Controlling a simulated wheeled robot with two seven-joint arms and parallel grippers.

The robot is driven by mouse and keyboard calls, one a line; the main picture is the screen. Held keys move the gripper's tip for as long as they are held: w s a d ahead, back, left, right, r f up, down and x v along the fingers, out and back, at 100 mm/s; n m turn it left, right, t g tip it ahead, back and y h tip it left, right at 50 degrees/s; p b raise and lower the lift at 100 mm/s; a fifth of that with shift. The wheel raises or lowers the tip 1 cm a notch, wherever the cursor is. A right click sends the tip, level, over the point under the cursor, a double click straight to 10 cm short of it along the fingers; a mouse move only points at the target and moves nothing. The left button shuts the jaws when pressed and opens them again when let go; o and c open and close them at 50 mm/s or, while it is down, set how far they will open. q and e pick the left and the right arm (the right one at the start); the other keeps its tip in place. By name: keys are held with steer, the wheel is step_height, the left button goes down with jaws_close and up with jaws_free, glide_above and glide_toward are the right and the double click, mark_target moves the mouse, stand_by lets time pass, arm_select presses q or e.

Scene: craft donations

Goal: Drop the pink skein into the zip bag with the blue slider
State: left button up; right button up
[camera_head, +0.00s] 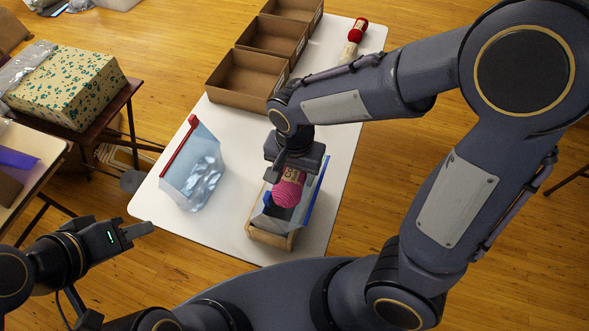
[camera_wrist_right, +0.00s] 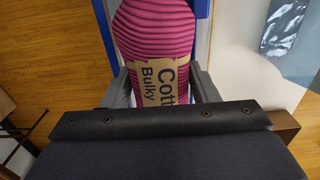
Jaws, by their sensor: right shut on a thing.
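My right gripper (camera_head: 290,172) is shut on the pink skein (camera_head: 287,192), which has a tan paper label. The skein hangs between the two blue rims of the zip bag with the blue slider (camera_head: 316,195). Its lower end appears to be within the bag's mouth, but the depth is hard to tell. The bag stands open in a wooden holder (camera_head: 268,237). In the right wrist view, the fingers (camera_wrist_right: 163,88) grip both sides of the skein (camera_wrist_right: 158,35), with blue rim (camera_wrist_right: 202,28) on either side. My left gripper (camera_head: 137,231) is away at lower left, its jaw gap unclear.
Several open cardboard boxes (camera_head: 247,98) line the back. A red skein (camera_head: 357,30) lies at the far right. A patterned box (camera_head: 65,88) sits on a side table.

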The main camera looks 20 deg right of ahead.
steer(key=o, duration=1.1)
steer(key=shift+c, duration=0.2)
step_height(320, 180, up, 8)
steer(key=shift+f, duration=0.1)
steer(key=s+d+r+n+t+y, duration=0.2)
steer(key=s+d+n+t, duration=0.3)
steer(key=s+d, duration=0.5)
steer(key=shift+s+d+r+t+y, duration=0.2)
steer(key=shift+d+t+y, duration=0.25)
steer(key=shift+y, duration=0.45)
